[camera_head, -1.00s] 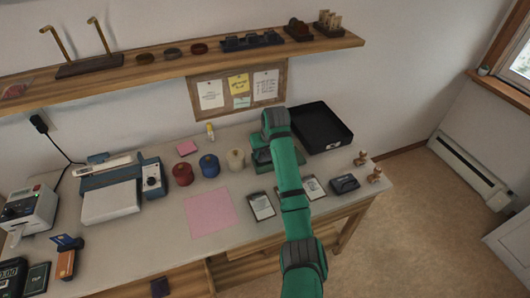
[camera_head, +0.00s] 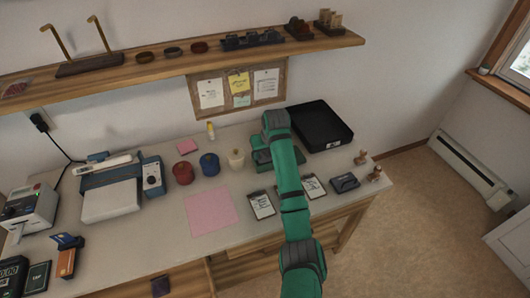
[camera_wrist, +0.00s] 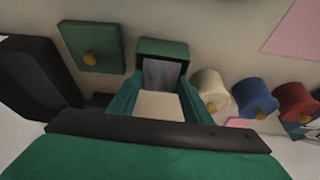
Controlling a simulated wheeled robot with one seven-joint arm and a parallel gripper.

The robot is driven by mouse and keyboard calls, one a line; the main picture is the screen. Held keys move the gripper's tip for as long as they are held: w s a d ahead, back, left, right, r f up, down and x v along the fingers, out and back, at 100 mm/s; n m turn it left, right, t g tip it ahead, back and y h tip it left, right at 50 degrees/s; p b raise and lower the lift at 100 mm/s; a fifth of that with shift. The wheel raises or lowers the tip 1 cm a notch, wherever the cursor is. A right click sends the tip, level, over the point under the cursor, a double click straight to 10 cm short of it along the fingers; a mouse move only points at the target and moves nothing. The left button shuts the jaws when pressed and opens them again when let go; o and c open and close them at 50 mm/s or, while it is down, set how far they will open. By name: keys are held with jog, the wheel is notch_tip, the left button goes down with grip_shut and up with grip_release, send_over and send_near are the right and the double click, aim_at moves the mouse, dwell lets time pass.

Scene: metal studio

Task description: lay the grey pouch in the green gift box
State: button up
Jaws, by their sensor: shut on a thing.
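The green gift box (camera_wrist: 165,47) stands open in the wrist view, straight ahead of my fingers; part of it shows beside my arm in the head view (camera_head: 262,167). The grey pouch (camera_wrist: 160,74) is between my fingertips, at the mouth of the box. Whether it touches the box floor is hidden. My gripper (camera_wrist: 160,95) is shut on the pouch, with one teal finger on each side. In the head view my arm hides the fingers and the pouch.
A green lid with a gold knob (camera_wrist: 92,46) lies beside the box. A black tray (camera_head: 320,127) is at the back right. White (camera_head: 236,159), blue (camera_head: 209,165) and red (camera_head: 183,173) spools stand left of the box. Cards (camera_head: 261,205) lie in front.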

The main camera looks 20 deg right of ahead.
jog(key=o, duration=1.1)
jog(key=v, duration=1)
jog(key=shift+r, duration=0.4)
jog(key=shift+s, duration=0.15)
